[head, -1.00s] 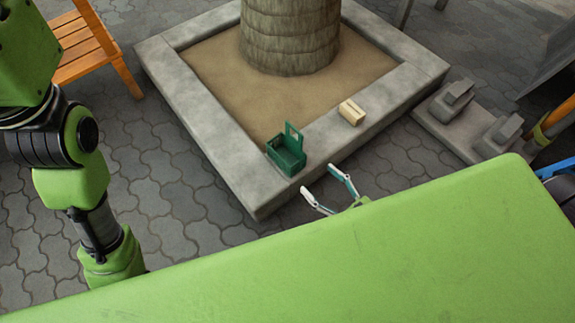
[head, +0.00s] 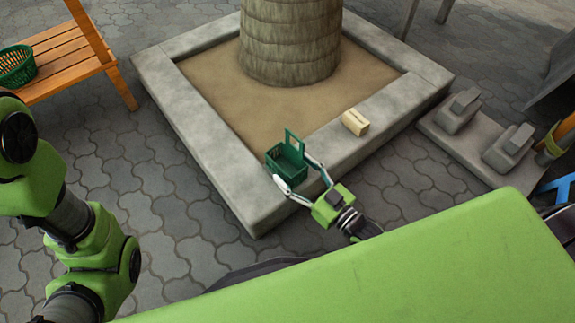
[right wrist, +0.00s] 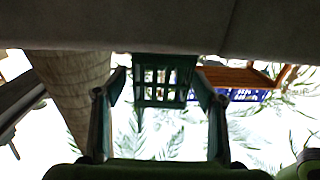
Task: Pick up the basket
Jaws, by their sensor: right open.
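A small green basket (head: 284,163) with its handle raised stands on the stone ledge of the planter, near its front corner. It also shows in the right wrist view (right wrist: 165,80), inverted there, between the two fingers. My right gripper (head: 294,171) is open, with one finger toward each side of the basket. I cannot tell whether the fingers touch it. My left arm shows at the left of the head view, but its gripper is out of view.
A cream block (head: 355,122) sits on the ledge right of the basket. The stone planter (head: 228,180) surrounds a thick trunk (head: 290,45). A wooden bench (head: 62,62) at upper left bears another green basket (head: 17,66). Grey stone pieces (head: 455,112) stand at the right.

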